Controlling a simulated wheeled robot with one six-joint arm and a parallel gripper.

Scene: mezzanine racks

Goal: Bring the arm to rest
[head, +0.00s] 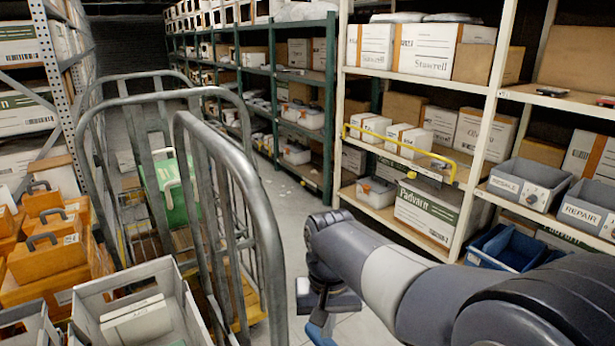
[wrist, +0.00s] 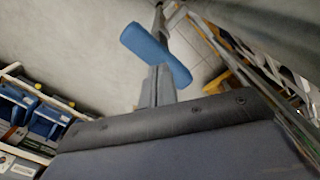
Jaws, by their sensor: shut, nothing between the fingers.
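My arm (head: 395,280) reaches in from the lower right of the head view, stretched toward the cage trolley. My gripper (head: 320,328) hangs at its end, low over the floor beside the trolley, with a blue part showing at the picture's bottom edge. In the wrist view my gripper (wrist: 157,85) shows its grey fingers together, with nothing visible held. A blue piece (wrist: 155,54) shows just beyond the fingers; I cannot tell whether it is part of the gripper.
A metal cage trolley (head: 262,225) stands just left of my gripper, with a green case (head: 172,195) inside. Shelving with REUSABLE and REPAIR bins (head: 590,207) stands right. A blue crate (head: 507,247) is low there. Orange cases (head: 48,235) and grey bins (head: 135,310) fill the left. The aisle floor (head: 290,205) is clear.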

